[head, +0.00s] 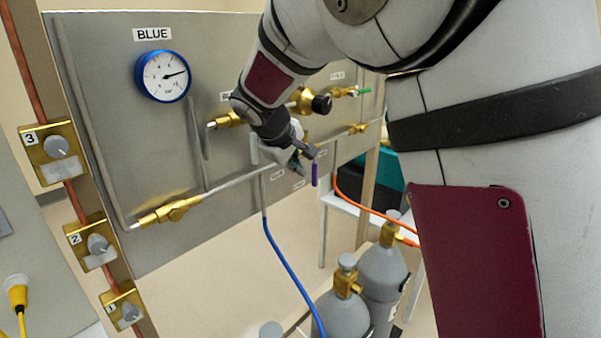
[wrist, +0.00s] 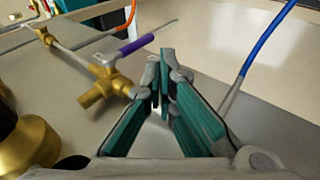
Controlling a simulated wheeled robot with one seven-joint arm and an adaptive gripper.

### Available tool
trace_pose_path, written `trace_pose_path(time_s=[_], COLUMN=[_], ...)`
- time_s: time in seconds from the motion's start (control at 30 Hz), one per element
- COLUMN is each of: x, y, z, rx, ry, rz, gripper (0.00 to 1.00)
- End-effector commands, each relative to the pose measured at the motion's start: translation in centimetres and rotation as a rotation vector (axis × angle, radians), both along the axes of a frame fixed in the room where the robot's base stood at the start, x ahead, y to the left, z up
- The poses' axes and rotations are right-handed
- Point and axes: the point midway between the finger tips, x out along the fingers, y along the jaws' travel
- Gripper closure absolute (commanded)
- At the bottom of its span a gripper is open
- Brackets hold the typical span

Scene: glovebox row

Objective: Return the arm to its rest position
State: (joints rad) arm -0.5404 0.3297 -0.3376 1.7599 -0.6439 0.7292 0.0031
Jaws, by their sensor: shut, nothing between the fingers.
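My gripper (head: 300,162) is in front of the grey gas panel (head: 110,110) in the head view, below the brass regulator with a black knob (head: 320,104). In the wrist view my gripper (wrist: 163,72) has its teal-padded fingers together at the tips, with nothing between them. A brass valve (wrist: 104,84) with a purple lever (wrist: 138,46) is to the left of the fingertips there. The purple lever also shows beside the gripper in the head view (head: 315,174). I cannot tell whether they touch. My arm is bent and reaches out from the right.
A blue hose (head: 287,257) hangs from the panel. Gas cylinders (head: 382,272) stand below, with an orange hose (head: 365,207) nearby. A blue-rimmed gauge (head: 163,76) and a lower brass valve (head: 168,212) are on the panel. Numbered valves (head: 57,147) line the left post.

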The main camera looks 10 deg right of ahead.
Motion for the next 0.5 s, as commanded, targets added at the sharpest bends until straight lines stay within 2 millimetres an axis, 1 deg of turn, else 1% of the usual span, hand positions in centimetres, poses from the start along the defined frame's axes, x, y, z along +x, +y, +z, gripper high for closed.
trace_pose_path(time_s=[0.1,0.37,0.47,0.5], x=[-0.3,-0.5,-1.4,-2.2], y=[0.2,0.1,-0.6,-1.1], z=[0.4,0.5,0.9,1.2], rx=[0.000,0.004,0.029,0.048], ry=[0.000,0.001,0.003,0.004], rz=[0.001,-0.003,-0.024,-0.038], gripper=[1.00,1.00,1.00,1.00])
